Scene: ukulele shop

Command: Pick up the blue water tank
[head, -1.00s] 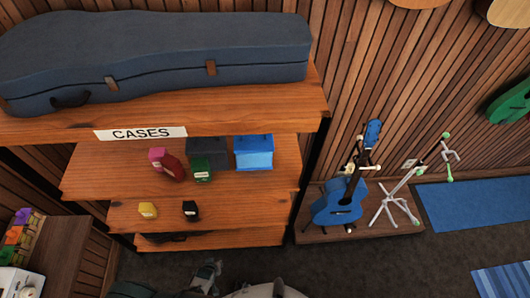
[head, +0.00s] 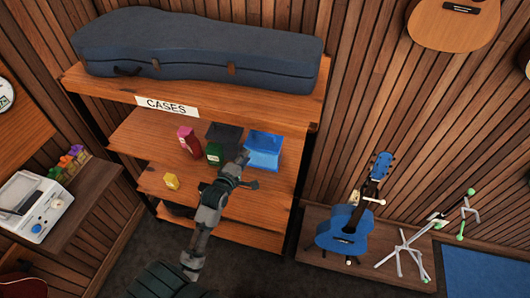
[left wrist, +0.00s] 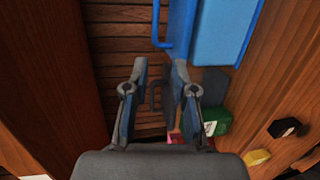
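The blue water tank (head: 264,148) stands at the right end of the shelf under the CASES label. In the left wrist view the tank (left wrist: 222,32) fills the top right, with its thin handle on its left side. My left gripper (head: 246,170) reaches up in front of the tank's lower left part and hides some of it. In the wrist view my left gripper (left wrist: 161,72) is open, with nothing between its fingers. The right fingertip lies close to the tank's lower edge; I cannot tell whether they touch. My right gripper is not in view.
Left of the tank are a dark grey box (head: 222,134), a green container (head: 213,153) and a pink one (head: 188,141). A yellow item (head: 171,181) sits on the shelf below. The upper shelf (head: 282,103) holds a large blue instrument case (head: 200,55).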

